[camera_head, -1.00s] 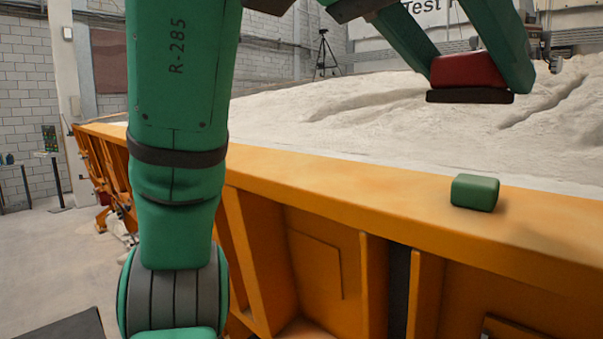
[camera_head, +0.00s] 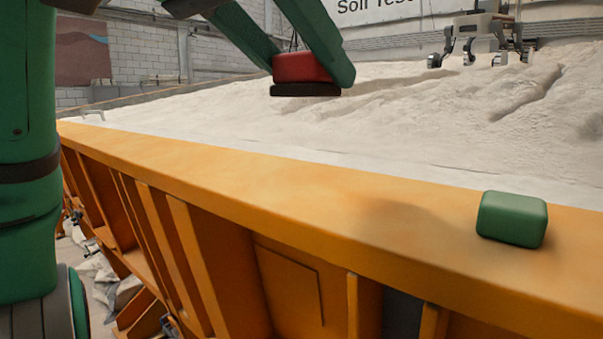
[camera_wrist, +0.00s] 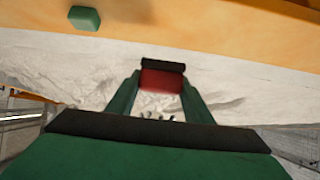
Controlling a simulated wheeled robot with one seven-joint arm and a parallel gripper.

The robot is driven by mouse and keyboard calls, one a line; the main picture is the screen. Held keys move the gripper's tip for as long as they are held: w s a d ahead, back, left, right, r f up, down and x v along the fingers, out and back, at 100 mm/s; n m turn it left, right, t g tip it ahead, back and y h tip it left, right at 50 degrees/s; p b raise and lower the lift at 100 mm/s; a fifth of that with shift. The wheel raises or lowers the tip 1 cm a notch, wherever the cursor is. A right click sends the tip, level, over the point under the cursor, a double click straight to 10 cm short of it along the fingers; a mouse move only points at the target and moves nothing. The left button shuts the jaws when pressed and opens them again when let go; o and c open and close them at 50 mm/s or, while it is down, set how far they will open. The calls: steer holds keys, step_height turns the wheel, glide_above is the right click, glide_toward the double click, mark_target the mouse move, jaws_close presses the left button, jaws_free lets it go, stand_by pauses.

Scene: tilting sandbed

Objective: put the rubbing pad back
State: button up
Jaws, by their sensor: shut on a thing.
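The rubbing pad (camera_head: 303,70) has a red body and a dark flat underside. My gripper (camera_head: 318,62) is shut on its red body, one green finger on each side, and holds it in the air with the dark face down. In the head view it shows against the sand behind the orange rim, with no contact visible. The pad also shows between my fingers in the wrist view (camera_wrist: 161,80). A green block (camera_head: 512,219) rests on the orange rim, to the right of my gripper and apart from it. The block shows at the upper left in the wrist view (camera_wrist: 84,18).
The sandbed's orange rim (camera_head: 280,190) runs across the view and is bare left of the green block. Uneven pale sand (camera_head: 420,120) lies behind it. A small wheeled rover (camera_head: 482,40) stands on the sand at the back right.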

steer(key=w+f, duration=0.2)
steer(key=w, duration=0.1)
steer(key=w+f, duration=0.3)
steer(key=w, duration=0.1)
steer(key=w+f, duration=0.3)
steer(key=shift+w+d, duration=0.2)
steer(key=shift+d, duration=0.2)
steer(key=shift+x, duration=0.75)
steer(key=shift+w+a+f, duration=0.1)
steer(key=shift+w+f, duration=0.05)
steer(key=shift+f, duration=0.8)
steer(key=shift+w+a+f, duration=0.1)
steer(key=shift+w+f, duration=0.05)
steer(key=shift+f, duration=0.75)
steer(key=shift+f, duration=0.35)
steer(key=o, duration=1.1)
